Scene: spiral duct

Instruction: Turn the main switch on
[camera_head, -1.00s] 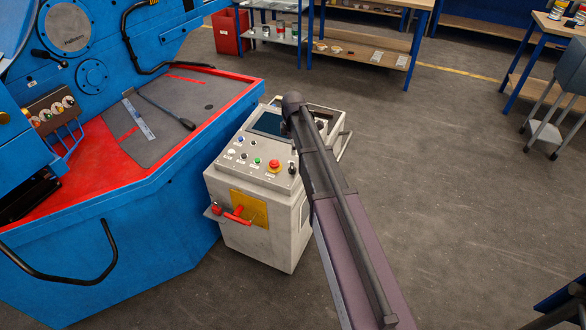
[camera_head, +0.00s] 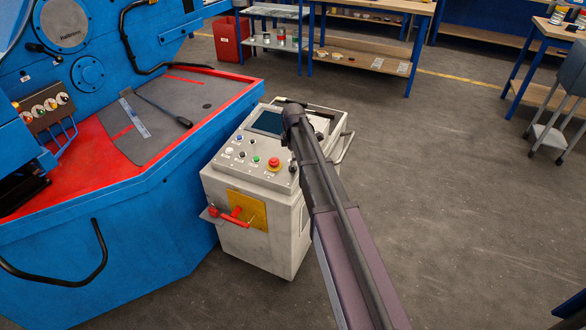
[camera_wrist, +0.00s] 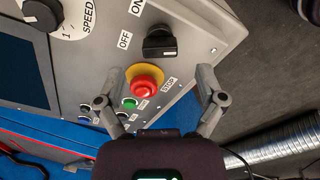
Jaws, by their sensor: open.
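A black rotary switch (camera_wrist: 160,42) with a bar handle sits on the grey console panel, with OFF and ON labels beside it. Its bar lies roughly in line with the OFF label. In the head view a small black knob (camera_head: 293,165) shows next to the red button. My gripper (camera_wrist: 160,74) is open and empty in the wrist view. Its fingers are on either side of the red stop button (camera_wrist: 146,82) on its yellow ring, with the switch just beyond the fingertips.
The floor (camera_head: 470,180) to the right is open. A silver duct (camera_wrist: 280,145) shows in the wrist view.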

